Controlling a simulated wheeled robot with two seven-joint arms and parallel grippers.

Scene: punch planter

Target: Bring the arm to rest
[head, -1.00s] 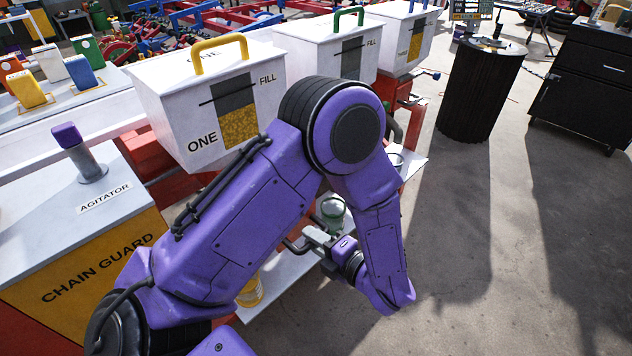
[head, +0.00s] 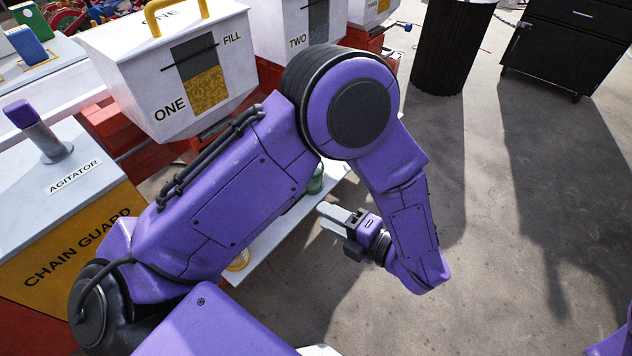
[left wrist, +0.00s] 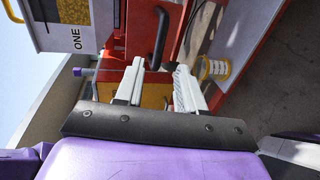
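My left arm, purple, reaches across the head view and bends at a large elbow. My left gripper (head: 329,215) is over the floor, to the right of the white shelf (head: 287,232). In the left wrist view its two pale fingers (left wrist: 157,78) stand apart with nothing held between them. A green jar (head: 316,180) stands on the shelf, apart from the gripper and partly hidden by my arm. My right gripper is not in view.
Hopper ONE (head: 160,75) and hopper TWO (head: 290,30) stand behind my arm. The agitator lever (head: 38,132) is at left on the chain guard housing. A yellow-banded jar (left wrist: 213,70) stands on the shelf. A black bin (head: 450,50) is behind; open floor lies to the right.

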